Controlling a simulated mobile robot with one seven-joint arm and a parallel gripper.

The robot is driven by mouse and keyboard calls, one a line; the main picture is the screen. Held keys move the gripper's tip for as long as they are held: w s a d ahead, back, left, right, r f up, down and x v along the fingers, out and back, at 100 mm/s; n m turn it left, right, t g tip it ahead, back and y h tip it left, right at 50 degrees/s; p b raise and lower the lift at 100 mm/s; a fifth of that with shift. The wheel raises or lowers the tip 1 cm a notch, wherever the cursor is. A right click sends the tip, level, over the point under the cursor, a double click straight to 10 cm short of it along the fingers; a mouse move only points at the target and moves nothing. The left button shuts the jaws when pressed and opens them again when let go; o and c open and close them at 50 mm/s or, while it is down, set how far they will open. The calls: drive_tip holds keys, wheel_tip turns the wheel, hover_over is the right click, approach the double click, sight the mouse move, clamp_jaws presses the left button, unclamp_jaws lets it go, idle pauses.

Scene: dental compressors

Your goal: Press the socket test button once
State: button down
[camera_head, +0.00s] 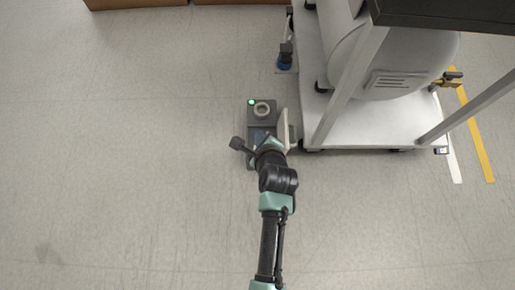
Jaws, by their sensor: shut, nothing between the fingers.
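A small grey box (253,121) sits at the left side of a white cart. A lit green light (251,102) and a round pale ring-shaped part (262,109) show on its top. I cannot tell for certain which part is the socket test button. My gripper (264,141) is over the near part of the box, with the wrist hiding much of that end. The fingers are shut and look empty. I cannot tell whether they touch the box.
The white cart (365,125) with a large white tank (390,65) stands close on the right. A dark tabletop (450,14) overhangs it at the upper right. Brown boxes or boards (135,3) lie along the top edge. The floor at left is clear.

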wheel_tip(320, 180, down, 6)
drive_tip(key=b, duration=0.5)
drive_tip(key=shift+r, duration=0.2)
drive_tip(key=shift+f+b, duration=0.5)
drive_tip(key=shift+f, duration=0.35)
drive_tip(key=shift+f, duration=0.15)
idle(0.8)
drive_tip(key=shift+f, duration=0.25)
drive_tip(key=shift+f, duration=0.5)
idle(0.5)
idle(0.4)
drive_tip(key=shift+r+p, duration=0.95)
drive_tip(key=shift+p, duration=0.25)
